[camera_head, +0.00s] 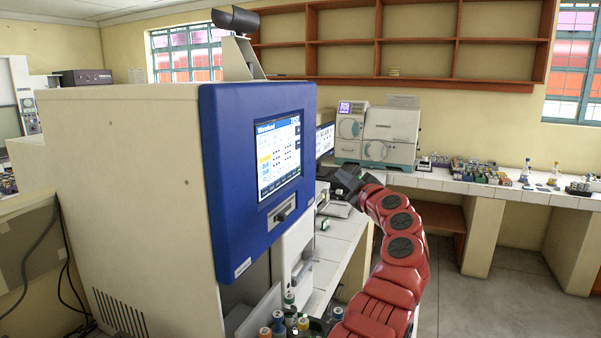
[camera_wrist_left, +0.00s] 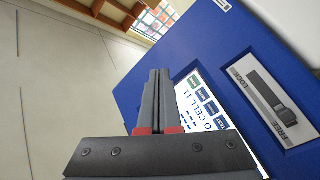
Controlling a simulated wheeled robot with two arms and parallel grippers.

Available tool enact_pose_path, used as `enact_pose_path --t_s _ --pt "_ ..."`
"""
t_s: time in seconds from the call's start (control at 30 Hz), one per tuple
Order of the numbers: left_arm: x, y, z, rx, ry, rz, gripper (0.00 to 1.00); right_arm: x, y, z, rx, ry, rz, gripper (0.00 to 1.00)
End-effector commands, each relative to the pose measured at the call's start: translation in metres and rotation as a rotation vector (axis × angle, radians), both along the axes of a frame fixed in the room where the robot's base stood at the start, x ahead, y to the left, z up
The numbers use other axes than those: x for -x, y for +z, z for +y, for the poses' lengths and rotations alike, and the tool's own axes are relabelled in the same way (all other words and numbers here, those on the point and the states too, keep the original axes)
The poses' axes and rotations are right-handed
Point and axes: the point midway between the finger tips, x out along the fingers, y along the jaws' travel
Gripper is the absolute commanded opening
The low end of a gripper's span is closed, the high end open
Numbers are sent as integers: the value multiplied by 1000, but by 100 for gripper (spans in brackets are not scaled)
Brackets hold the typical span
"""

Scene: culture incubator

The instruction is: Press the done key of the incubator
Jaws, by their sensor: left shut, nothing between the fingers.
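The incubator (camera_head: 130,170) is a tall off-white cabinet with a blue front panel (camera_head: 225,180), at the left of the head view. Its lit touch screen (camera_head: 278,155) shows rows of text; the done key cannot be read. In the left wrist view, the screen (camera_wrist_left: 212,112) shows tilted, with a column of small green and blue keys (camera_wrist_left: 205,95), and my fingers cover part of it. My left gripper (camera_head: 335,174) is shut and empty, in front of the panel and to the right of the screen. The left wrist view shows its fingers (camera_wrist_left: 160,75) together. Contact cannot be judged.
A lock slider (camera_wrist_left: 268,98) sits beside the screen. Bottles (camera_head: 290,318) stand below the panel. A white-topped bench (camera_head: 340,245) runs behind my arm, with a white device (camera_head: 375,135) at the back. Open floor (camera_head: 500,290) lies to the right.

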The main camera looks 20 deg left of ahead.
Motion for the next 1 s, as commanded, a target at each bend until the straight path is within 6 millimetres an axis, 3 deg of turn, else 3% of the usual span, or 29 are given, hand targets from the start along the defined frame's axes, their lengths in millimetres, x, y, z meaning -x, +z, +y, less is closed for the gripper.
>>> enact_pose_path --t_s 0.27,0.57,0.7,1.0 --pt "-1 1 19 -1 -2 0 0 0 3 0 0 0 0 65" --pt "-2 7 58 -2 -1 3 0 0 46 0 0 0 0 65" --pt "-3 -3 74 0 1 -1 0 0 30 0 0 0 0 65" --pt "-3 0 88 -1 0 1 0 0 26 0 0 0 0 65"
